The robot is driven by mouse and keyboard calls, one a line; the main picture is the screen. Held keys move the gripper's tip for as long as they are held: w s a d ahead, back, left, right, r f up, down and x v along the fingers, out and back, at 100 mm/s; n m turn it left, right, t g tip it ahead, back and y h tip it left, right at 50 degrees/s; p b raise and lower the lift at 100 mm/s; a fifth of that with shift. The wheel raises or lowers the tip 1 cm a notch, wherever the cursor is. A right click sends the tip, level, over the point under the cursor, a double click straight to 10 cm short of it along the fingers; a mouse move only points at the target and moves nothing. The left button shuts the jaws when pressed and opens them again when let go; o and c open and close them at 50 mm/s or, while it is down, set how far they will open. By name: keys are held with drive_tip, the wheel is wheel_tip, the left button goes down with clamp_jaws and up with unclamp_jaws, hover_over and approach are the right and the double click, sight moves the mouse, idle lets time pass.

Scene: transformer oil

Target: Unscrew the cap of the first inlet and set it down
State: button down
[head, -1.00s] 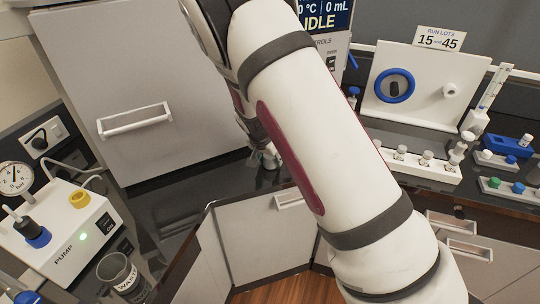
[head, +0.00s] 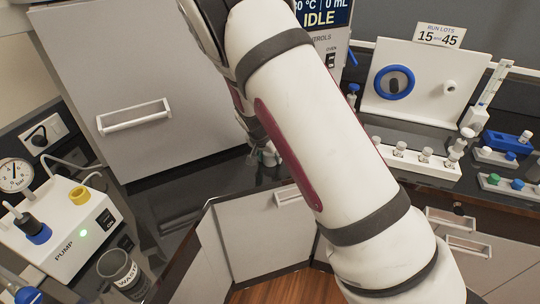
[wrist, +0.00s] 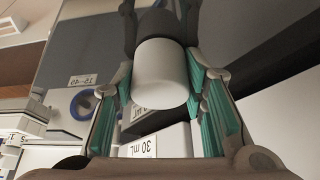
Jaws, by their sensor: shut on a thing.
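In the wrist view a white cylinder (wrist: 160,78), seemingly the cap, sits between the teal-padded fingers of my gripper (wrist: 160,92). The gripper is shut on it. A dark round part (wrist: 160,25) lies behind the cylinder's far end; I cannot tell whether the two are joined. In the head view my arm covers most of the gripper; only a small part (head: 266,152) shows low above the dark counter. The first inlet cannot be made out in either view.
The dark counter (head: 190,185) has bare room left of my gripper. A pump (head: 62,240) and a waste beaker (head: 120,272) stand at the left. A white vial rack (head: 420,165) and a panel with a blue ring (head: 425,88) stand at the right.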

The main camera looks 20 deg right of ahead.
drive_tip(key=c, duration=2.4)
unclamp_jaws()
drive_tip(key=shift+s+f, duration=0.35)
drive_tip(key=shift+f, duration=0.4)
drive_tip(key=c, duration=1.3)
unclamp_jaws()
drive_tip(key=o, duration=0.5)
drive_tip(key=shift+w+f, duration=0.15)
drive_tip(key=shift+c, duration=0.2)
drive_tip(key=shift+r, duration=0.4)
drive_tip(key=p+v, duration=0.5)
drive_tip(key=v, duration=0.4)
drive_tip(key=shift+r, duration=0.3)
drive_tip(key=shift+a, duration=0.15)
drive_tip(key=v, duration=1.2)
drive_tip(key=shift+w, duration=0.15)
